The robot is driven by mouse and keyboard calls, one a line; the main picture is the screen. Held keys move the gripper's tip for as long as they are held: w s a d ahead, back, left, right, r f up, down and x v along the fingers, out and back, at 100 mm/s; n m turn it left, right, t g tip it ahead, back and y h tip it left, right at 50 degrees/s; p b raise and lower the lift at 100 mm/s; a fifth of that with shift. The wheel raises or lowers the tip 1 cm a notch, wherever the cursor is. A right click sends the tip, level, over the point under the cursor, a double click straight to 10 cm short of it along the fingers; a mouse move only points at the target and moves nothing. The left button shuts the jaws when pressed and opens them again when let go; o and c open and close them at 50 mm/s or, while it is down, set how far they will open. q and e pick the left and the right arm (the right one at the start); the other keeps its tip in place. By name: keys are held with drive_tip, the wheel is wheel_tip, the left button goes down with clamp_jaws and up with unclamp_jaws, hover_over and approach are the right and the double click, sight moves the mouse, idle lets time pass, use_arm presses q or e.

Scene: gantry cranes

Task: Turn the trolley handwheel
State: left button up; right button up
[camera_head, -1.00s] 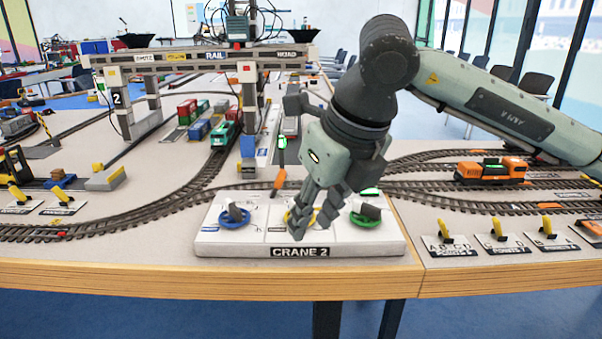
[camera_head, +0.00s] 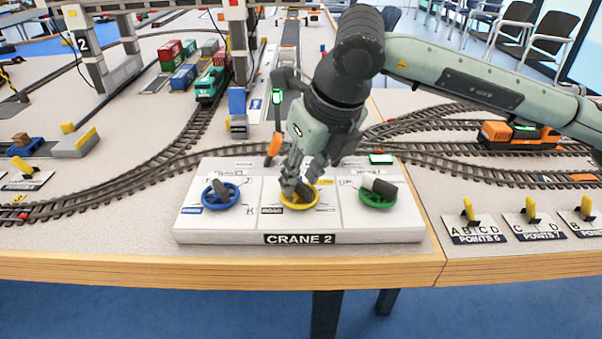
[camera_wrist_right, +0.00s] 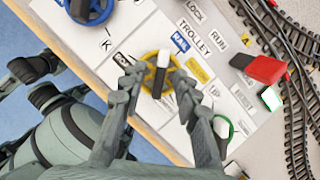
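The CRANE 2 panel (camera_head: 330,236) sits at the table's front edge and carries a blue, a yellow and a green handwheel. The yellow middle handwheel (camera_head: 311,204) has a dark and light grip bar across it; in the wrist view the handwheel (camera_wrist_right: 149,61) is near a TROLLEY label. My right gripper (camera_head: 296,188) is over the yellow handwheel, pointing down. In the wrist view my right gripper (camera_wrist_right: 160,88) has its fingers apart, either side of the wheel's bar, with visible gaps. Grey parts of mine at the wrist view's left may be the left gripper; its fingers are unclear.
The blue handwheel (camera_head: 221,197) and green handwheel (camera_head: 378,197) stand close on either side. Points levers (camera_head: 469,210) stand right.

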drive_tip(key=shift+w+a+f, duration=0.1)
drive_tip(key=shift+w+f, duration=0.1)
drive_tip(key=shift+f, duration=0.2)
drive_tip(key=shift+c, duration=0.6)
clamp_jaws()
